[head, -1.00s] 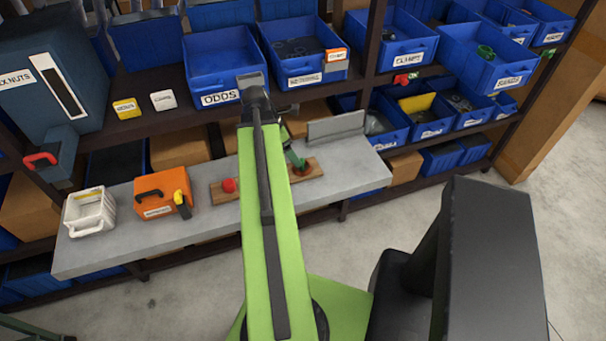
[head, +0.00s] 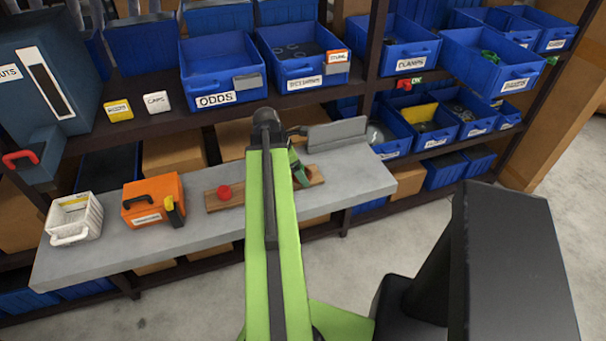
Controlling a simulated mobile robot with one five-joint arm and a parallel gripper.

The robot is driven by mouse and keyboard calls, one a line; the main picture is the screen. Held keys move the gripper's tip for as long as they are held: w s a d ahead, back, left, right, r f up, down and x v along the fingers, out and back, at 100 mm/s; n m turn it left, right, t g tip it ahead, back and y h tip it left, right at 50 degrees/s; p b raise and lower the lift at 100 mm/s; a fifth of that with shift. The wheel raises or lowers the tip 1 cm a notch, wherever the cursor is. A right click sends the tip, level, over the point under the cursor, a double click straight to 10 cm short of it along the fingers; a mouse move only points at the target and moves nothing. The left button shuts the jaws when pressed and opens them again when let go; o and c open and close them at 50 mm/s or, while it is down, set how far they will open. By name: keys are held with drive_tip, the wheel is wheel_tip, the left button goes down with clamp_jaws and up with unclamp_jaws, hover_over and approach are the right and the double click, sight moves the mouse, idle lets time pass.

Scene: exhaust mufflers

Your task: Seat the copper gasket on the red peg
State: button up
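A wooden board (head: 238,197) lies on the grey bench. A red round piece, likely the red peg (head: 224,192), stands on its left part. A green upright piece (head: 298,170) is at the board's right part, partly behind my green arm. I cannot make out the copper gasket for certain; small brownish detail by the green piece is too small to tell. My arm reaches over the bench between the red and green pieces. A small dark part near its far end (head: 297,130) may belong to my gripper. The fingers are hidden or too small to read.
An orange case (head: 153,199) and a white basket (head: 74,220) stand on the bench's left. A grey upright plate (head: 337,134) is at its back right. Blue bins, including ODDS (head: 215,98) and one with dark rings (head: 303,70), line the shelf above.

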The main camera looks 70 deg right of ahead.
drive_tip(key=c, duration=1.3)
drive_tip(key=shift+o, duration=0.2)
